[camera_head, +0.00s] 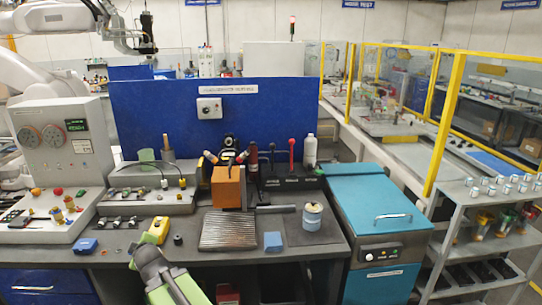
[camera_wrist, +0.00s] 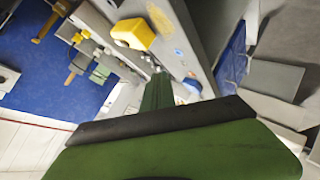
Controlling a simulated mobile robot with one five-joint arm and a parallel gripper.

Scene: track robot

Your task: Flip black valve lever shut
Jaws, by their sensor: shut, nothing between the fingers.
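A black upright lever (camera_head: 271,156) stands at the back of the bench, left of a red-topped lever (camera_head: 291,152), on a dark labelled base (camera_head: 292,183). I cannot tell for sure whether it is the valve lever, nor whether it is open or shut. My green and dark gripper (camera_head: 148,256) is at the bench's front edge, well in front and left of that lever, touching neither lever. In the wrist view my gripper (camera_wrist: 160,92) looks shut and empty. I cannot make out the black lever in the wrist view.
A yellow block (camera_head: 158,229) lies just beyond my gripper and shows in the wrist view (camera_wrist: 133,34). An orange block (camera_head: 228,187) and a ribbed plate (camera_head: 229,231) stand between gripper and levers. A blue-and-white can (camera_head: 312,215) and a teal-lidded unit (camera_head: 375,205) are right.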

